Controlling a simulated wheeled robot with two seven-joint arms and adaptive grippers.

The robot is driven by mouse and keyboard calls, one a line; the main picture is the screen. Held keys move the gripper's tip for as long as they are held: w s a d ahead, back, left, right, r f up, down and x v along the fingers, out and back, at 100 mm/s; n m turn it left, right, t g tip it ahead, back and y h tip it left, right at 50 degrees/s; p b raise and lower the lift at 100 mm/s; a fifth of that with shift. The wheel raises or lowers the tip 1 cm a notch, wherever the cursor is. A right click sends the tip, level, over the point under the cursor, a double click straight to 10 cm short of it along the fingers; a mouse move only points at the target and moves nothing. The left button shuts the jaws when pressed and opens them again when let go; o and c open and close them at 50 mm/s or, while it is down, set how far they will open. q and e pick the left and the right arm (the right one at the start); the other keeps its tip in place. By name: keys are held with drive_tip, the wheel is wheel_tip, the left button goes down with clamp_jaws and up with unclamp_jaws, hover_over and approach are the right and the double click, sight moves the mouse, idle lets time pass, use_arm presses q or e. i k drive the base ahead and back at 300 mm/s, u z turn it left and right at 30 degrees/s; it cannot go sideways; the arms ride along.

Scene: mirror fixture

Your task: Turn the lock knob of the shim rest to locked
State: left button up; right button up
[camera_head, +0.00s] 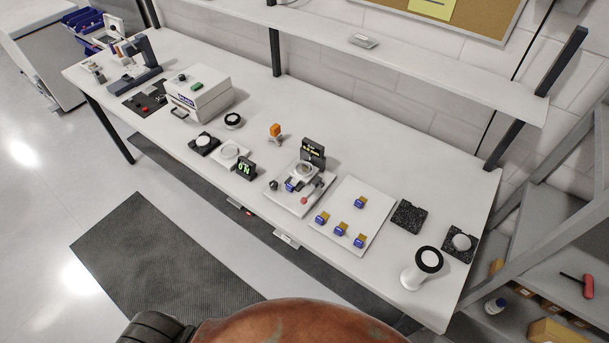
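A small fixture with a round ring-shaped holder (303,172) stands on a pale base plate (283,200) near the front middle of the bench. A red ball-ended knob (304,201) sits at its front, and a dark round knob (273,185) is at its left. A blue part (292,186) shows below the ring. Neither gripper shows.
Right of the fixture is a pale plate (352,205) with several blue-and-yellow pieces. Beyond it are a black textured pad (409,216) and a white cylinder with a black ring (422,268). A green-digit display (246,168) stands left.

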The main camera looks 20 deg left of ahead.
sight(273, 184)
drive_tip(key=z, duration=0.1)
drive_tip(key=k, duration=1)
drive_tip(key=u, duration=0.8)
